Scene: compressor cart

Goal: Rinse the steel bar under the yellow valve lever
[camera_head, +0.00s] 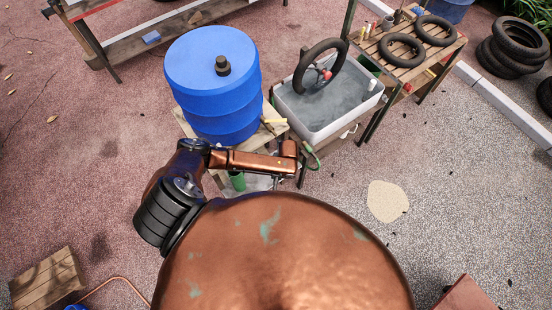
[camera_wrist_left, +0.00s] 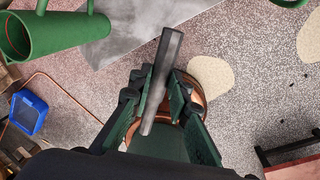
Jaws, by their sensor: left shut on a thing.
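The steel bar (camera_wrist_left: 164,72) is a plain dark grey bar, seen in the left wrist view. My left gripper (camera_wrist_left: 156,92) is shut on it, with the bar standing out lengthwise past the fingertips. In the head view the bar and the fingers are hidden or too small to make out around my copper arm. The small yellow valve lever (camera_head: 276,121) shows in the head view at the lower right of the blue barrel (camera_head: 205,85), just above my arm link. The bar is not seen touching the lever. My right gripper is not in view.
A grey tub (camera_head: 345,119) of water holding a tyre (camera_head: 312,65) stands right of the barrel. A bench (camera_head: 440,53) with tyres is behind it. A green conical vessel (camera_wrist_left: 65,33) shows in the left wrist view. Open gravel lies to the right.

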